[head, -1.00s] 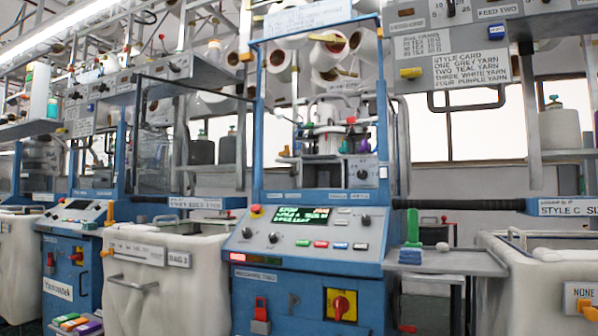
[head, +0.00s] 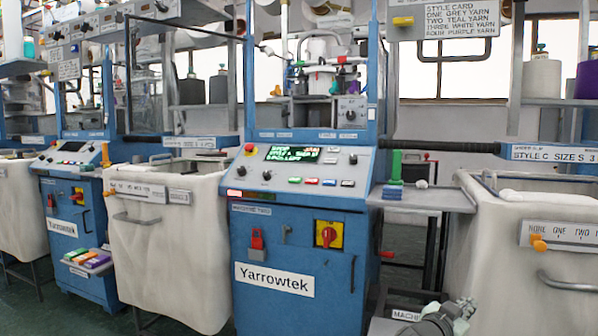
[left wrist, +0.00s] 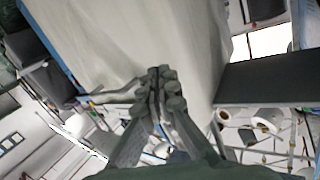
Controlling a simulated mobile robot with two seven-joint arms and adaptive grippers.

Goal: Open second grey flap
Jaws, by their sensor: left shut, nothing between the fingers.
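I cannot pick out a grey flap for certain in either view. The blue knitting machine labelled Yarrowtek (head: 272,280) stands at the centre of the head view, with a lit display, a red latch and a yellow-and-red switch on its front. My left gripper (head: 437,322) shows at the bottom edge of the head view, right of this machine and partly cut off. In the left wrist view its grey fingers (left wrist: 160,88) are pressed together with nothing between them. A pale cloth surface (left wrist: 125,35) lies beyond them. My right gripper is not in view.
Cloth bins stand left (head: 165,255) and right (head: 500,270) of the machine. A grey side shelf (head: 440,200) holds a green-handled brush and a blue block. A style card (head: 462,23) hangs above. Dark floor shows at the lower left.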

